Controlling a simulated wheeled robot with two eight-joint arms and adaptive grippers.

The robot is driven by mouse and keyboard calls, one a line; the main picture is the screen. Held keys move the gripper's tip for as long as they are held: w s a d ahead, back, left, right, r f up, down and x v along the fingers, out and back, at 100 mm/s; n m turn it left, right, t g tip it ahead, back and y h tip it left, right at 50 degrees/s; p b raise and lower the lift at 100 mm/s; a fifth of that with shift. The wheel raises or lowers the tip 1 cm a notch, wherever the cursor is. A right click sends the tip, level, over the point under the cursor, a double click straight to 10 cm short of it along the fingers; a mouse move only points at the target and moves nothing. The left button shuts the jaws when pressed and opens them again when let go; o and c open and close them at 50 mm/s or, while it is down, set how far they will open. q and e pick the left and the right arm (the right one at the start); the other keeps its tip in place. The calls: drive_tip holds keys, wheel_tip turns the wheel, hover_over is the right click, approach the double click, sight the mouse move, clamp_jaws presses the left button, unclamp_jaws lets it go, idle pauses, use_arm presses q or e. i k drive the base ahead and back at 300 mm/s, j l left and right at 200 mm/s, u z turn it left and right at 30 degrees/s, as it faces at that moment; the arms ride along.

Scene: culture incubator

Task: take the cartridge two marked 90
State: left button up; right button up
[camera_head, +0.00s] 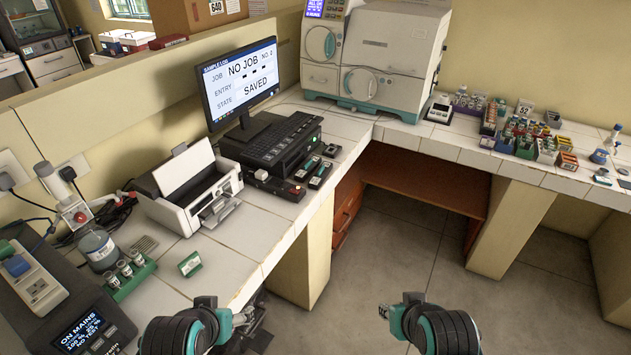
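I cannot read a 90 on anything in view, so I cannot tell which thing is the cartridge. A small green-and-white block (190,264) sits alone on the white tiled counter, right of a green rack of vials (130,275). Small dark cartridge-like pieces (320,174) lie right of the keyboard. My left gripper (226,314) is at the bottom, in front of the counter edge and apart from these things. My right gripper (398,306) is over the floor, away from the counter. Arm links hide much of both, and I see nothing held.
A monitor (240,82) reading "NO JOB" and "SAVED" stands behind the keyboard (283,141). A white printer (190,187) is left of it. A large incubator-like machine (375,55) stands at the back. Coloured racks (525,138) crowd the right counter. The floor between is clear.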

sight(312, 164)
drive_tip(key=i+l+u, duration=0.1)
drive_tip(key=u, duration=0.55)
drive_tip(key=i+l+u, duration=0.2)
drive_tip(key=l, duration=0.15)
drive_tip(key=i+l+u, duration=0.15)
drive_tip(key=l, duration=0.2)
drive_tip(key=i+l+u, duration=0.2)
drive_tip(key=l, duration=0.2)
drive_tip(key=i+l+u, duration=0.15)
drive_tip(key=l, duration=0.25)
drive_tip(key=i+l, duration=0.15)
drive_tip(key=l, duration=0.35)
drive_tip(key=i+l, duration=0.1)
drive_tip(key=l, duration=0.35)
drive_tip(key=i+l, duration=0.15)
drive_tip(key=l, duration=0.35)
drive_tip(key=i+l+u, duration=0.1)
drive_tip(key=l, duration=0.4)
drive_tip(key=i+l, duration=0.15)
drive_tip(key=l, duration=0.3)
